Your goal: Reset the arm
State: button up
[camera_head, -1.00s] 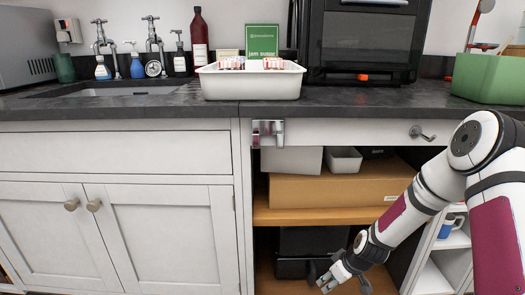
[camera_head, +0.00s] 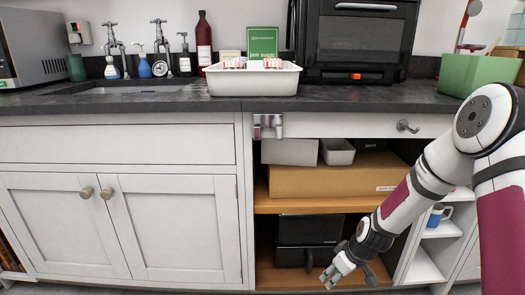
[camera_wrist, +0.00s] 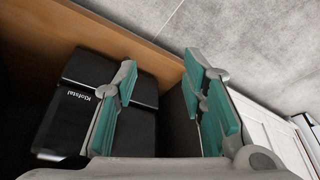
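My gripper (camera_head: 343,274) is low at the lower right of the head view, in front of the open cabinet compartment near its bottom board. In the wrist view my gripper (camera_wrist: 165,95) shows its two teal-padded fingers spread well apart, with nothing between them. My arm comes in from the right edge of the head view, bent down toward the compartment. A black box-like appliance (camera_head: 308,232) stands on the bottom board, left of my gripper. It also shows in the wrist view (camera_wrist: 75,110), with a light label, beside the left finger.
A cardboard box (camera_head: 325,180) and grey bins (camera_head: 290,151) fill the upper shelf. A white tray (camera_head: 253,84) stands on the dark counter above. A green bin (camera_head: 475,73) is at the counter's right. Open side shelves hold a blue mug (camera_head: 435,217). The floor left of my gripper is clear.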

jog(key=s+r+m+g+h, duration=0.1)
jog(key=s+r, duration=0.4)
jog(key=r, duration=0.3)
jog(key=s+a+r+m+h, duration=0.1)
jog(key=s+r, duration=0.4)
jog(key=r, duration=0.3)
jog(key=s+r+m+g, duration=0.1)
jog(key=s+r, duration=0.5)
jog(key=r, duration=0.2)
jog(key=s+a+r+m+g, duration=0.15)
jog(key=s+r, duration=0.35)
jog(key=s, duration=0.7)
jog(key=s+r+m+t, duration=0.1)
jog(key=s+r+m, duration=0.25)
jog(key=s, duration=0.85)
notch_tip(320, 180, up, 40)
jog(key=n+t+p, duration=0.1)
jog(key=t+p, duration=0.2)
jog(key=p, duration=3.5)
jog(key=shift+d+r, duration=0.15)
jog(key=shift+t, duration=0.25)
